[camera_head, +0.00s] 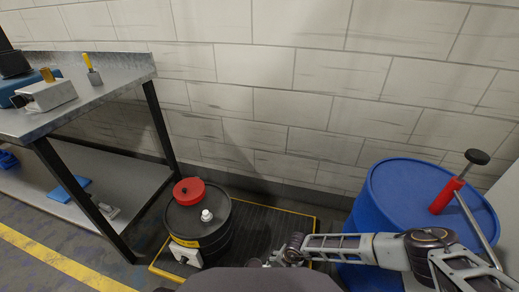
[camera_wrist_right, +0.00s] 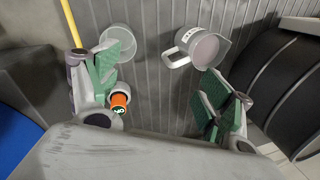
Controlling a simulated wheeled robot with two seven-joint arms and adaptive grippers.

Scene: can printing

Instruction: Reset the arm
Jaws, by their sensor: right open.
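My right arm comes in from the right in the head view, in front of the blue drum (camera_head: 405,190). My right gripper (camera_head: 284,257) hangs over the dark ridged platform, right of the black drum. In the right wrist view the green-padded fingers of this gripper (camera_wrist_right: 163,78) are spread apart with nothing between them. Beyond them stand a white jug (camera_wrist_right: 200,48), a clear cup (camera_wrist_right: 119,42) and a small container with an orange band (camera_wrist_right: 119,102). My left gripper is not in view.
The black drum (camera_head: 210,238) carries a red item and a white cap on top. A red-handled tool (camera_head: 446,196) stands on the blue drum. The ridged platform (camera_head: 275,215) has yellow edges. A metal workbench (camera_head: 110,80) with small items stands at left.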

